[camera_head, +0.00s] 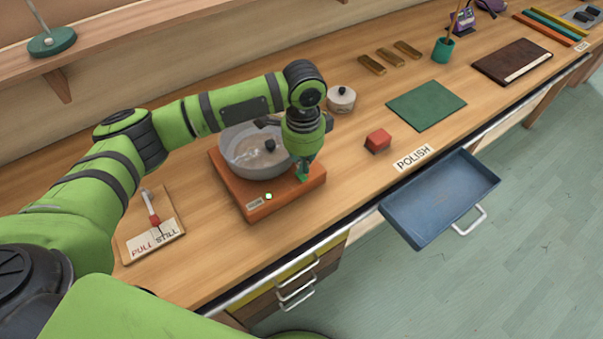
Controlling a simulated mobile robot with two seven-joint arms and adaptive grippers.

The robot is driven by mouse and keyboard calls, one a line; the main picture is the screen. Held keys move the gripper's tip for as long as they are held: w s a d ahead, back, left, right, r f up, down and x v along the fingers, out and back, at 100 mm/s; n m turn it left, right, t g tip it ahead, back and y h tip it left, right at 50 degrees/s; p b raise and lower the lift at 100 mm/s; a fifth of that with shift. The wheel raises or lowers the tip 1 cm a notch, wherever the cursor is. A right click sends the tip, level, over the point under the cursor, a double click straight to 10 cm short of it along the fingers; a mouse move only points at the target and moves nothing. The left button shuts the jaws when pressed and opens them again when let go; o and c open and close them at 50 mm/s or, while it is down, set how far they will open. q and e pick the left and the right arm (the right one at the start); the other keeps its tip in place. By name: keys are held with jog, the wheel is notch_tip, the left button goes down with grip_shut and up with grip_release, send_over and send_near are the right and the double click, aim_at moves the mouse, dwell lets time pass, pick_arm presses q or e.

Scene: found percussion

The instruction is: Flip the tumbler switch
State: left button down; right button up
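An orange base (240,195) on the wooden bench carries a grey metal pan (240,150) with a dark knob inside. Its front face has a small label and a lit greenish-white lamp (268,196). My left gripper (302,177) points down at the right front part of this base. Its fingertips are small here, and I cannot tell whether they are open or touching anything. I cannot make out a tumbler switch on the base; the gripper covers that spot. A board marked PULL and STILL (168,240) at the left has a red-ended lever (153,212). My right gripper is not in view.
A red block (377,140), a lidded pot (341,99) and a green mat (426,105) lie right of the base. A blue drawer (440,200) stands open past the bench's front edge. Brass bars and a brown book (512,61) lie farther right.

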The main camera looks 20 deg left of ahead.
aim_at(303, 178)
pick_arm(q)
jog(key=shift+s+f+b, duration=0.15)
jog(key=shift+f+b, duration=0.25)
jog(key=shift+f, duration=1.05)
dwell(0.6)
notch_tip(303, 178, up, 2)
jog(key=p, duration=0.2)
jog(key=shift+p, duration=0.3)
notch_tip(303, 178, up, 5)
jog(key=p, duration=0.6)
jog(key=shift+r, duration=0.1)
